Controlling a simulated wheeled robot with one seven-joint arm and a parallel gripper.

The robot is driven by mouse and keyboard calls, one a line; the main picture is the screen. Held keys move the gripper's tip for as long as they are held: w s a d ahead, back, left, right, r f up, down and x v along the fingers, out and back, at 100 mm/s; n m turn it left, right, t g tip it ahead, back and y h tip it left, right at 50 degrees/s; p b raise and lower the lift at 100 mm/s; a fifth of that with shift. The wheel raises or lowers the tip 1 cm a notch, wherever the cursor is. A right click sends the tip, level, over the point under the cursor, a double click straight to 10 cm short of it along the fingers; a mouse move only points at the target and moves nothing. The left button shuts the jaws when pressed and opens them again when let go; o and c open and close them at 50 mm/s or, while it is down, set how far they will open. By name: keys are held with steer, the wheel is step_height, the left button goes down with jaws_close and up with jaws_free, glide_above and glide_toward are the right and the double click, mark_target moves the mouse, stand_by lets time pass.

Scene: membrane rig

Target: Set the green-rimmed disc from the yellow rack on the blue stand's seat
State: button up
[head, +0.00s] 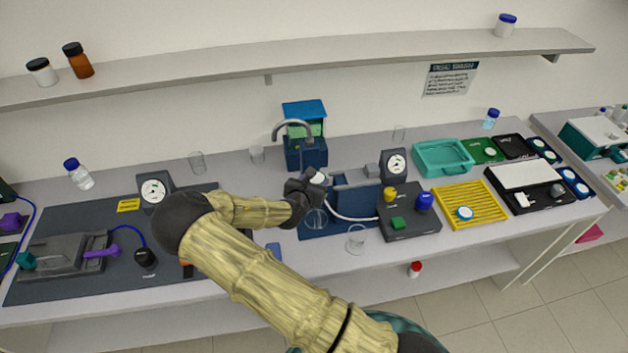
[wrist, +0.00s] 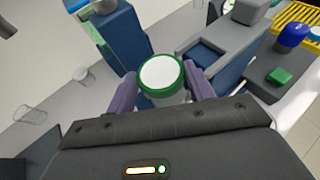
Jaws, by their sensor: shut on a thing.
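My gripper (head: 310,183) is shut on the green-rimmed disc (wrist: 162,75), which has a white face. In the wrist view the purple fingers (wrist: 162,88) grip it from both sides. In the head view the disc (head: 319,178) shows as a small pale patch at the fingertips. It is held up above the blue stand (head: 362,200), whose blue parts also show in the wrist view (wrist: 206,60). The yellow rack (head: 484,195) stands to the right and holds a blue-rimmed disc (head: 465,213).
A blue tower with a curved grey spout (head: 303,150) stands behind my gripper. A clear beaker (head: 356,238) stands in front of the stand. A dark box with yellow, blue and green knobs (head: 409,222) is to the right, and a dial gauge (head: 393,165) behind it.

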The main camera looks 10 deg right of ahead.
steer(key=shift+f+b, duration=1.2)
steer(key=shift+f, duration=0.7)
steer(key=shift+f, duration=0.1)
steer(key=o, duration=1)
steer(key=shift+s, duration=0.1)
steer(key=shift+o, duration=0.2)
steer(key=shift+a, duration=0.15)
steer(key=shift+s+a+b, duration=0.15)
steer(key=shift+a+b, duration=0.1)
steer(key=shift+b, duration=0.15)
steer(key=b+v, duration=0.4)
steer(key=v, duration=1.2)
steer(key=shift+s+d+r+b, duration=0.25)
steer(key=shift+s+b, duration=0.1)
steer(key=shift+s, duration=0.15)
